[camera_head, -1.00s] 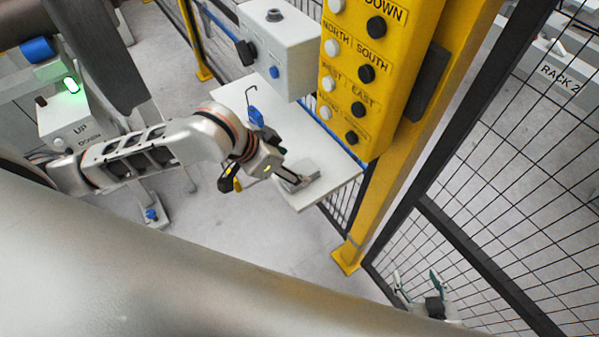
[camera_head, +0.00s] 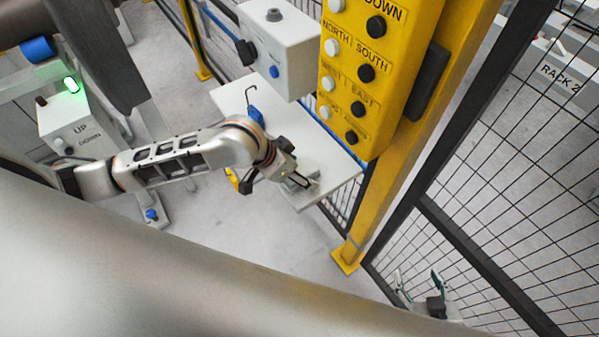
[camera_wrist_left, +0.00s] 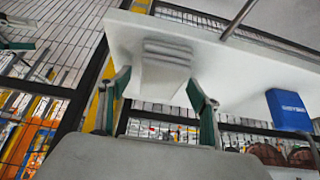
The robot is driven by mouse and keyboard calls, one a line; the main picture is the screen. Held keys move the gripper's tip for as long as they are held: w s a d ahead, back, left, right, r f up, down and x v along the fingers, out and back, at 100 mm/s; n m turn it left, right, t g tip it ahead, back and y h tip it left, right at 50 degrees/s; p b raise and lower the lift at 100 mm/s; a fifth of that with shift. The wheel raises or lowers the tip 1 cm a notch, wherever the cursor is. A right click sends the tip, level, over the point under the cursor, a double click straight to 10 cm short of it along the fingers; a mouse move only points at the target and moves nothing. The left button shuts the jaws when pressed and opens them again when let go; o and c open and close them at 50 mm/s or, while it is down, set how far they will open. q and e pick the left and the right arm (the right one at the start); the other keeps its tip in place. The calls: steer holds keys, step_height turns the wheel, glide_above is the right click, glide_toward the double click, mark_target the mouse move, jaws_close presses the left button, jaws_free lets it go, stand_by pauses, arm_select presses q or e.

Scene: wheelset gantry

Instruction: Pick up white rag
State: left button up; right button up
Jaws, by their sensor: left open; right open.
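The white rag (camera_head: 307,168) is a folded stack near the front end of the white shelf (camera_head: 335,182). In the left wrist view the rag (camera_wrist_left: 167,52) shows as several pale layers on the shelf. My left gripper (camera_head: 297,182) is open at the rag, and its fingers hide part of it in the head view. In the wrist view the left gripper (camera_wrist_left: 160,79) has one green-padded finger on each side of the rag's near part. Contact cannot be told. My right gripper (camera_head: 419,280) is open and empty, low by the mesh fence.
A yellow button panel (camera_head: 348,120) and yellow post (camera_head: 385,185) stand right of the shelf. A grey control box (camera_head: 283,50) is above it.

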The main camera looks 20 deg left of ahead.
mark_target(299, 170)
arm_select(q)
steer(key=c, duration=1.2)
steer(key=shift+r, duration=0.1)
step_height(299, 170, up, 20)
steer(key=shift+f, duration=0.1)
steer(key=o, duration=0.5)
steer(key=c, duration=0.4)
steer(key=shift+f, duration=0.1)
